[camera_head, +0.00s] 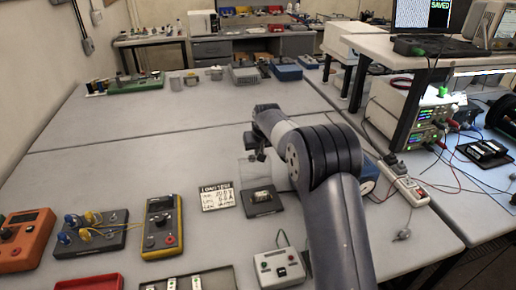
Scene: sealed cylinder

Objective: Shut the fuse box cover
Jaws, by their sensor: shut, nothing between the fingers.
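The fuse box (264,209) looks like a small dark base on the bench, with a light cylindrical piece on it. Behind it a pale, see-through panel (249,173) stands up; it looks like the cover, raised open. My gripper (257,155) is small and dark in this view, at the end of my arm. It is shut and empty, above and behind the fuse box, near the panel's top edge. I cannot tell whether it touches the panel. My arm hides the area to the right of the box.
A "LOAD TEST" card (216,196) lies left of the box. A yellow meter (161,228) and a grey connector block (90,237) are further left. A white switch box (279,267) is in front. A power strip (403,182) lies at right. The bench behind is mostly clear.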

